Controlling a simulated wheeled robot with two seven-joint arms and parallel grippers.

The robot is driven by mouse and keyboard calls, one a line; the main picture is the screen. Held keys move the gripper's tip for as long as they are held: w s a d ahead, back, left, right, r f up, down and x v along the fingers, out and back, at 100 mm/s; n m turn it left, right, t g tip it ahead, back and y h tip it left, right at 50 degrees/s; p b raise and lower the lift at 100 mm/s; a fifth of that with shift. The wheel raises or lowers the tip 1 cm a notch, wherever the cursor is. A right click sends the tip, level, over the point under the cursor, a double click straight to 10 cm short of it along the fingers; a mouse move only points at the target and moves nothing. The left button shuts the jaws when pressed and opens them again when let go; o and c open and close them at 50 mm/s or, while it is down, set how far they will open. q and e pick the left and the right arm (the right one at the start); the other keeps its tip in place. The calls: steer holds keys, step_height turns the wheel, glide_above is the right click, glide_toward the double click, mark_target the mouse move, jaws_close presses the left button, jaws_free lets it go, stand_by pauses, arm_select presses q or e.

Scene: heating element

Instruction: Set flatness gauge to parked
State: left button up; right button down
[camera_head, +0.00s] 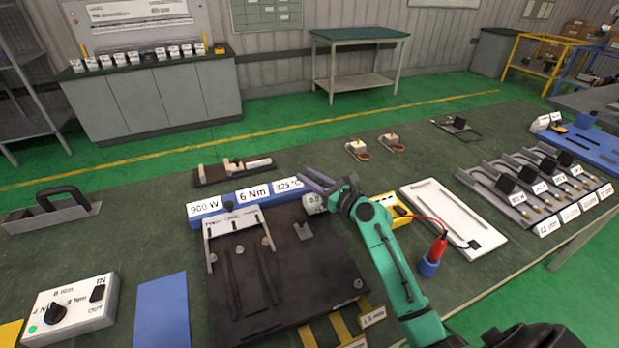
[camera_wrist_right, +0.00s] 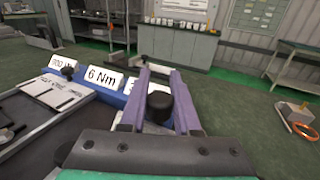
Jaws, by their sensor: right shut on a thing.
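The flatness gauge (camera_head: 314,203) appears to be the small white piece with a display at the back right corner of the dark fixture plate (camera_head: 330,262). My right gripper (camera_head: 318,181) is right at it, with its purple fingers angled up and left. In the right wrist view, the fingers of my right gripper (camera_wrist_right: 160,82) stand on both sides of a black round knob (camera_wrist_right: 158,107), which I take as the top of the gauge. Its lower part is mostly hidden by the gripper. No marked parked position can be made out. My left gripper is not in view.
A blue block (camera_head: 240,203) with white labels reading 900 W, 6 Nm and 125 °C stands behind the plate. A yellow device (camera_head: 392,208) and a white tray (camera_head: 455,218) are right of the gripper. A control box (camera_head: 70,311) with a knob is front left.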

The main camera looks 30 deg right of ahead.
steer(key=d+b, duration=0.2)
steer(key=d, duration=0.6)
steer(key=shift+s, duration=0.25)
steer(key=shift+d, duration=0.1)
steer(key=c, duration=0.7)
jaws_free()
steer(key=shift+o, duration=0.2)
steer(key=shift+d+f, duration=0.1)
steer(key=shift+d, duration=0.1)
steer(key=shift+a, duration=0.1)
